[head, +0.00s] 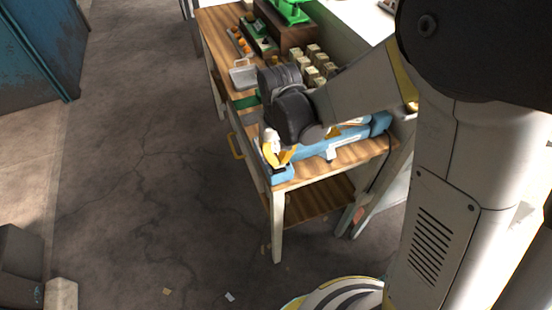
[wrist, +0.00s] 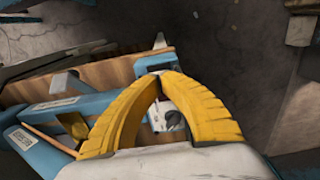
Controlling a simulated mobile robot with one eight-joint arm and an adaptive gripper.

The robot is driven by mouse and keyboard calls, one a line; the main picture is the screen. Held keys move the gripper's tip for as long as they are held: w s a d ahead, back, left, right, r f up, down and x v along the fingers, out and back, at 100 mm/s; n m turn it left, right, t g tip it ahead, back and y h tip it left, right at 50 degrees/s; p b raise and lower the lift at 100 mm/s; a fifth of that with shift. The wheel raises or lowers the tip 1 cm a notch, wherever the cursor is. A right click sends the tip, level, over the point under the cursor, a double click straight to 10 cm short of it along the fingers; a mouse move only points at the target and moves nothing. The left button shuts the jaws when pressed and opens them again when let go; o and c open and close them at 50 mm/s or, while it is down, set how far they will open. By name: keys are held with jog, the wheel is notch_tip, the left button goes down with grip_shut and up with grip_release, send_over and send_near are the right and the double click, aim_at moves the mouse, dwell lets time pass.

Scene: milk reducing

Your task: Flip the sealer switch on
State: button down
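The blue sealer (head: 318,144) lies along the front of the wooden table, partly hidden by my arm. In the wrist view its blue body (wrist: 92,106) runs behind my fingers. A white panel with a dark knob-like part, perhaps the switch (wrist: 168,118), shows through the gap between the fingers. I cannot tell its position. My gripper (head: 279,164) is over the sealer's near left end. In the wrist view the yellow fingers of my gripper (wrist: 158,76) arch together and their tips meet, with nothing seen held. Contact with the sealer cannot be told.
The wooden table (head: 350,156) has a lower shelf (head: 312,203). Behind the sealer stand a grey metal tray (head: 243,74), several pale blocks (head: 318,62) and a green device (head: 292,10). The floor (head: 150,170) left of the table is mostly clear.

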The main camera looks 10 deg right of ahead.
jog(key=shift+f+b, duration=0.65)
jog(key=shift+f, duration=0.15)
jog(key=shift+r, duration=0.15)
jog(key=shift+r+p, duration=2.5)
jog(key=shift+r, duration=0.95)
jog(key=shift+d, duration=0.1)
jog(key=shift+s+d+r+b, duration=0.15)
jog(key=shift+d+b, duration=0.15)
jog(key=shift+b, duration=0.2)
jog(key=s+d+r+m+t+b, duration=0.2)
jog(key=s+d+m+t+b, duration=0.1)
jog(key=s+d+t+b, duration=0.4)
jog(key=s+d+b, duration=0.3)
jog(key=d, duration=0.2)
jog(key=shift+s+d+r+b, duration=0.2)
jog(key=shift+s+d+b, duration=0.1)
jog(key=shift+d+b, duration=0.05)
